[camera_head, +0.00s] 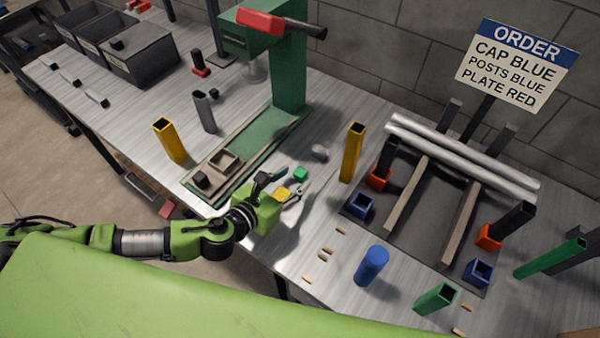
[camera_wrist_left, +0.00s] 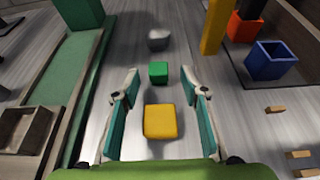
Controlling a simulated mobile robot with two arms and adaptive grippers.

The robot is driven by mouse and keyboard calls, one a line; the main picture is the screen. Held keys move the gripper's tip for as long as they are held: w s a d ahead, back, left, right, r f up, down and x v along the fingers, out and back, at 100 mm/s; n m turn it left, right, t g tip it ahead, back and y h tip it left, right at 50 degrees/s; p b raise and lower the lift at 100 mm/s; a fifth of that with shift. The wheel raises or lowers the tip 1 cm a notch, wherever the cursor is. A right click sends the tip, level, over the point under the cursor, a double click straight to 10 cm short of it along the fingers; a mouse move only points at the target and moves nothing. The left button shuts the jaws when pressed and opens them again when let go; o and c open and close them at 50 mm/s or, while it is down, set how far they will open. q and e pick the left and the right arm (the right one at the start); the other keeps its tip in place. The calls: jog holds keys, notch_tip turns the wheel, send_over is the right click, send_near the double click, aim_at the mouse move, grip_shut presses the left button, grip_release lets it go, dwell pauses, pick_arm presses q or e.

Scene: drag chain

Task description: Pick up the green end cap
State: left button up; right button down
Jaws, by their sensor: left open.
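The green end cap (camera_head: 301,174) is a small green block on the metal table, just beyond my left gripper's fingertips. In the left wrist view the green end cap (camera_wrist_left: 158,72) lies ahead of and between the fingertip lines. My left gripper (camera_head: 281,187) is open, its fingers (camera_wrist_left: 158,82) spread apart. A yellow cap (camera_head: 282,192) sits between the fingers; it also shows in the left wrist view (camera_wrist_left: 160,122), apart from both fingers. A grey cap (camera_head: 320,152) lies beyond the green one. My right gripper is not in view.
A green press (camera_head: 290,85) with a flat base stands left of the caps. A tall yellow post (camera_head: 352,152) stands to the right, near a rack with blue sockets (camera_head: 359,207). A blue post (camera_head: 371,265) and small wooden pegs (camera_head: 326,252) are nearer. An order sign (camera_head: 518,65) stands behind.

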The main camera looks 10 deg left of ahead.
aim_at(300, 172)
pick_arm(q)
jog(key=x, duration=0.4)
jog(key=shift+w, duration=0.35)
jog(key=shift+s, duration=0.1)
jog(key=c, duration=0.9)
